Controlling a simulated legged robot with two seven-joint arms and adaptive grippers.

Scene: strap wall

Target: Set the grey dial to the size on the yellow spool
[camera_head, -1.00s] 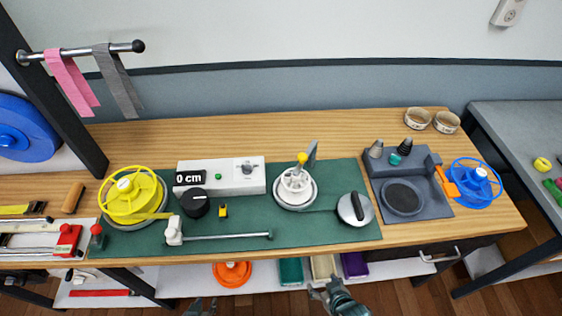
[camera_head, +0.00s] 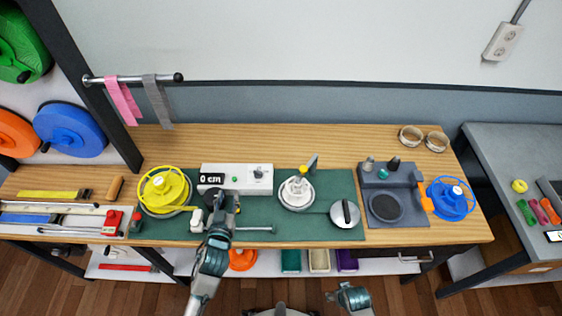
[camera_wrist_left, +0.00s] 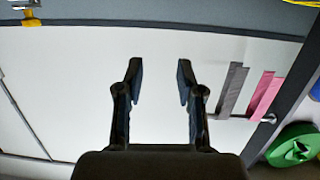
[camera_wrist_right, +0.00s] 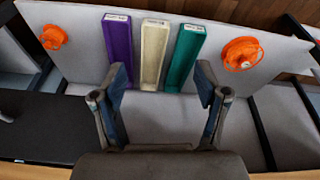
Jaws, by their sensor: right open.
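The yellow spool (camera_head: 163,190) lies at the left end of the green mat in the head view; the writing on its pale hub label is too small to read. A white box (camera_head: 238,184) beside it carries a display (camera_head: 211,179) reading 0 cm, a green button and a grey dial (camera_head: 258,172). The dial's setting is too small to read. My left gripper (camera_head: 223,200) is over the mat in front of the box, apart from the dial; its fingers are open and empty in the left wrist view (camera_wrist_left: 157,75). My right gripper is open and empty in the right wrist view (camera_wrist_right: 167,85).
A black knob beside the display is partly hidden by my left gripper. A white reel (camera_head: 297,193), a round silver lid (camera_head: 345,214), a dark grey station (camera_head: 410,208) and a blue spool (camera_head: 450,200) stand to the right. Bare wood runs behind the box.

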